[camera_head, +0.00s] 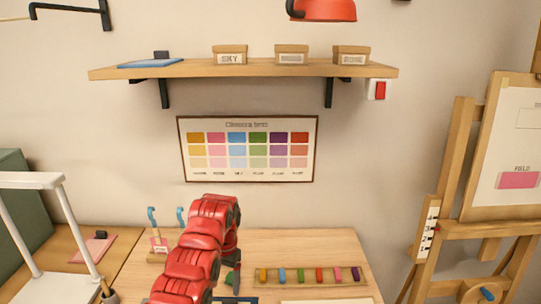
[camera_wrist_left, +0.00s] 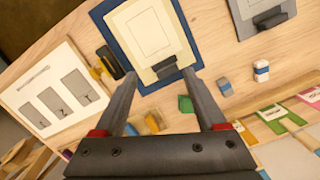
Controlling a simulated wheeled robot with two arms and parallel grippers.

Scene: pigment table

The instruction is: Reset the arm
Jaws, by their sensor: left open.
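My left arm (camera_head: 205,250) is red, rises from the bottom of the head view and bends down over the wooden table (camera_head: 310,243). My left gripper (camera_wrist_left: 158,78) shows in the left wrist view with its two dark fingers spread apart and nothing held between them. It points down over the table, with a blue-bordered board with a cream sheet (camera_wrist_left: 145,35) beyond the fingertips. In the head view the arm hides most of the gripper. My right gripper is in neither view.
Several small coloured blocks (camera_head: 319,275) stand in a row right of my arm. A small rack with blue-topped tools (camera_head: 157,245) stands left of it. A white frame (camera_head: 30,181) is at the left, an easel (camera_head: 455,160) at the right. A shelf (camera_head: 245,69) hangs above.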

